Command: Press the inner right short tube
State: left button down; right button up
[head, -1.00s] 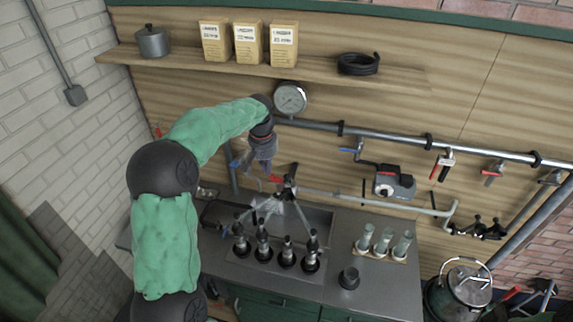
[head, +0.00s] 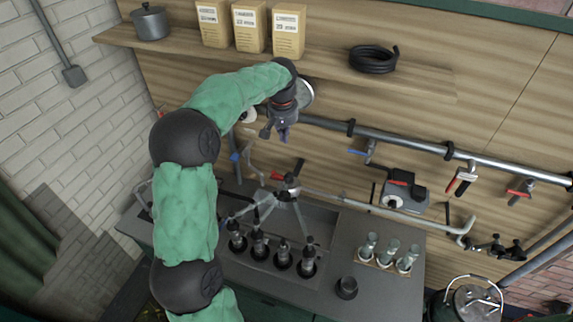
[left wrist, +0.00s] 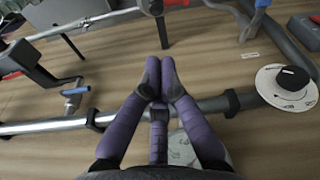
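A dark claw (head: 287,186) stands above the counter, with thin short tubes (head: 267,212) splaying down from it towards a row of several dark cups. The inner right cup (head: 283,255) is third from the left; its own short tube (head: 297,211) is hard to tell apart from its neighbours. My left gripper (head: 283,138) is up by the wall pipe, above the claw and apart from it. In the left wrist view its purple fingers (left wrist: 159,75) meet at the tips with nothing between them. My right gripper is out of view.
A wall pipe (head: 400,142) with valves crosses behind my gripper. A gauge (head: 308,92) is partly hidden by my left arm. Glass tubes (head: 388,250) in a rack and a dark cup (head: 346,288) stand right on the counter. A shelf (head: 330,70) runs above.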

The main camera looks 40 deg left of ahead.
pick_arm(q)
notch_tip(320, 180, down, 12)
jog(key=s+d+p, duration=0.1)
jog(key=p, duration=0.2)
jog(key=shift+s+d+r+p, duration=0.15)
jog(key=shift+d+r+p, duration=0.05)
jog(key=shift+p, duration=0.1)
dwell(0.5)
